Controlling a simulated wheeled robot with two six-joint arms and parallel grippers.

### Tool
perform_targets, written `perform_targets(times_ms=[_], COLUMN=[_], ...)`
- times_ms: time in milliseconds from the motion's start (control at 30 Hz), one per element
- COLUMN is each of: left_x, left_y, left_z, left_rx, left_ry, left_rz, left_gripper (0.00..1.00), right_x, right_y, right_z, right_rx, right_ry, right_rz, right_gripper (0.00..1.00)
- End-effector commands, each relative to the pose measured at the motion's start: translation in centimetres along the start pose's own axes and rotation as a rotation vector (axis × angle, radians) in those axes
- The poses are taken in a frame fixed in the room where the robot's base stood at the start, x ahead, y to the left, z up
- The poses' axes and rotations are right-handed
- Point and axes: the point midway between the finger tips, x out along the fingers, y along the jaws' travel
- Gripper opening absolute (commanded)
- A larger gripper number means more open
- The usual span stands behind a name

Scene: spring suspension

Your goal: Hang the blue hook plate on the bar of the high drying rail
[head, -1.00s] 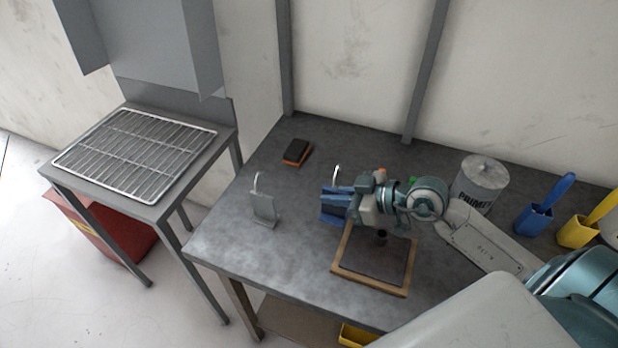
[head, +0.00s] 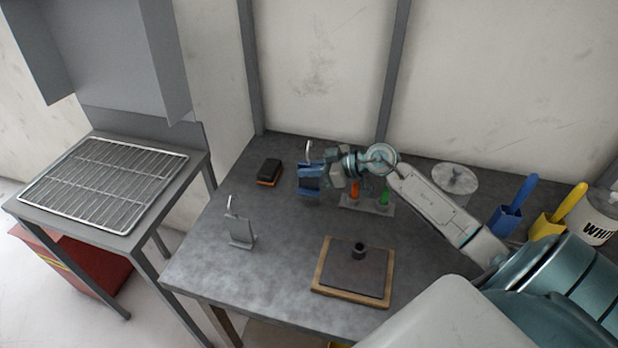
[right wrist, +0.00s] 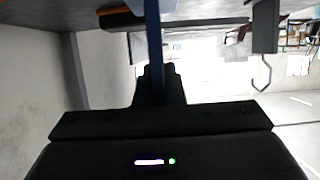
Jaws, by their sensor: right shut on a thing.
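The blue hook plate (head: 310,180) is in my right gripper (head: 326,177), above the table's far half. Its silver hook (head: 308,150) points up, and the plate hangs upright or nearly so. In the right wrist view the blue plate (right wrist: 153,45) shows edge-on, a thin strip between the dark jaws. My left gripper is not in view. I cannot make out the bar of the high drying rail in either view.
A grey hook plate (head: 241,232) stands on the table's left part. A wooden-framed board (head: 318,275) lies at the front. A black and orange block (head: 269,172), a tin (head: 456,180) and handled blue and yellow holders are farther back. A wire rack (head: 100,185) lies on the left stand.

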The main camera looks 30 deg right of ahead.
Motion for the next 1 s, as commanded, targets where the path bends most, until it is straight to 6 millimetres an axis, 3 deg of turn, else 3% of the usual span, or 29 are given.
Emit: perform_targets(times_ms=[233, 600, 633, 733, 1000], left_x=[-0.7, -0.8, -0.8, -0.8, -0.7], left_y=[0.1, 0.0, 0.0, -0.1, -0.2], left_z=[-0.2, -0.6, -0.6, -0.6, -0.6], left_rx=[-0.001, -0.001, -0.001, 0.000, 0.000], left_ry=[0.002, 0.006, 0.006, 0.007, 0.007], left_rz=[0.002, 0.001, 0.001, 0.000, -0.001], left_gripper=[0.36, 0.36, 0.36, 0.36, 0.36], right_x=[1.2, 1.3, 1.4, 1.4, 1.4], right_y=[0.0, -0.1, -0.1, -0.1, -0.1], right_z=[2.8, 3.2, 3.3, 3.3, 3.3], right_rx=[0.002, 0.001, 0.001, 0.000, 0.000], right_ry=[0.000, 0.000, -0.001, -0.001, -0.001], right_rz=[0.000, 0.000, 0.000, 0.000, 0.000], right_gripper=[0.00, 0.00, 0.11, 0.30, 0.31])
